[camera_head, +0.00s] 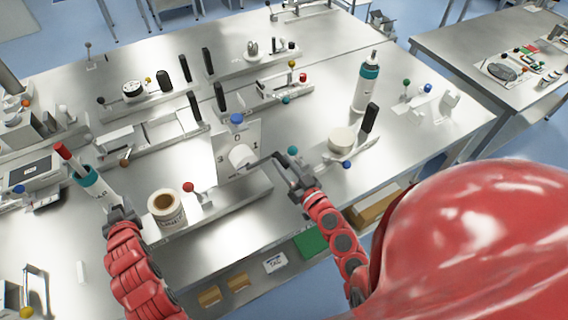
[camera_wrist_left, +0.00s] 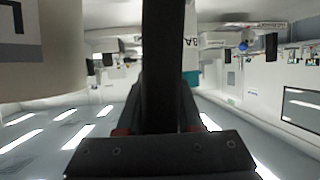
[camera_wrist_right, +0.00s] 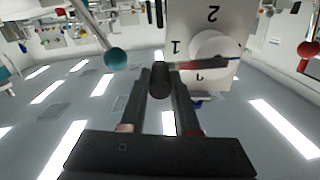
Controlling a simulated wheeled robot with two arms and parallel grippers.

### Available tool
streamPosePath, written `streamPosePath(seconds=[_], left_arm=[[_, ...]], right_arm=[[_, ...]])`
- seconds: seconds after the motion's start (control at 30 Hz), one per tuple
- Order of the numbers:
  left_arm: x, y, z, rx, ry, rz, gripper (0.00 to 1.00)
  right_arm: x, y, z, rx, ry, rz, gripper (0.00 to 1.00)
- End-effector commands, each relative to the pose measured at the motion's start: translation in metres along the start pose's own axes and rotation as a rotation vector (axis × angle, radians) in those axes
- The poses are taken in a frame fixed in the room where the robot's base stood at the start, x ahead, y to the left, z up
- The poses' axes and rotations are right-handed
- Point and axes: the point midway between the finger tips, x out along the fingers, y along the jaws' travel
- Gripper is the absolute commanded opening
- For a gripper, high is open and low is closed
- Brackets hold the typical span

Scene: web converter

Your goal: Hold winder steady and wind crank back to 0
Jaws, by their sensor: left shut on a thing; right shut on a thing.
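The winder is a white upright plate (camera_head: 226,137) with 3, 0 and 1 showing, on a grey base (camera_head: 230,202). A white round hub (camera_head: 240,156) sits on the plate, also seen in the right wrist view (camera_wrist_right: 213,48). The crank arm reaches right from the hub, on the side of the 1. My right gripper (camera_head: 291,176) is shut on the dark crank handle (camera_wrist_right: 160,78). My left gripper (camera_head: 120,212), at the left end of the winder, is shut on a black upright bar (camera_wrist_left: 163,65). The bar's lower joint is hidden.
A labelled roll (camera_head: 167,207) stands right of my left gripper. A teal-topped bottle (camera_head: 366,82) and a white disc fixture (camera_head: 343,140) stand right. Other fixtures crowd the back; the right front table has some free room.

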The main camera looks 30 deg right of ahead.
Motion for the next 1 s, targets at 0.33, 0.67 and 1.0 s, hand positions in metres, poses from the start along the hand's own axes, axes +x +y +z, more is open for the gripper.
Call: streamPosePath(seconds=[0.33, 0.67, 1.0], left_arm=[[0.0, -0.001, -0.003, -0.001, 0.007, -0.002, 0.0], [-0.001, -0.001, -0.004, -0.002, 0.007, -0.002, 0.0], [0.0, 0.0, -0.003, -0.002, 0.006, 0.0, 0.0]], right_arm=[[0.0, 0.0, -0.004, -0.043, 0.0, 0.001, 0.0], [0.0, -0.005, -0.016, -0.172, 0.004, -0.008, 0.0], [0.001, -0.018, -0.04, -0.481, 0.008, -0.015, 0.0]])
